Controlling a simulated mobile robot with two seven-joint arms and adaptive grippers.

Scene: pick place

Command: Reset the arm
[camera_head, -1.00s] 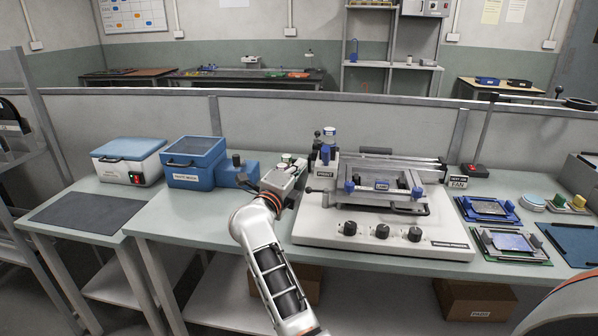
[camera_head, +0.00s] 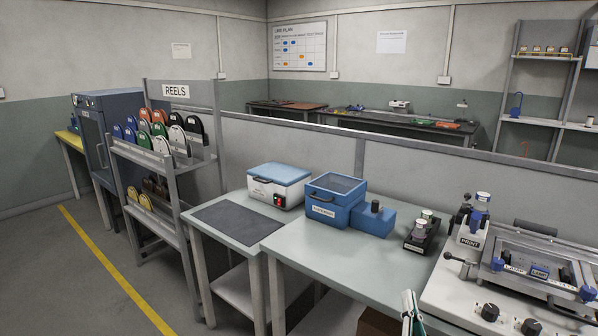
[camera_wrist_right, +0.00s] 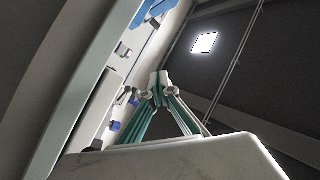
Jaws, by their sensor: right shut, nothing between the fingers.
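My right gripper (camera_head: 410,308) shows only in part at the bottom edge of the head view, in front of the work table's front edge. In the right wrist view its green-lined fingers (camera_wrist_right: 159,82) meet at the tips, with nothing held between them. It is apart from the white printing machine (camera_head: 478,287), which stands to its right on the table. My left gripper is not in any view. Most of my right arm is outside the head view.
The work table (camera_head: 345,262) has clear room at its front left. A reel rack (camera_head: 165,150) stands left. A cardboard box (camera_head: 378,322) sits below.

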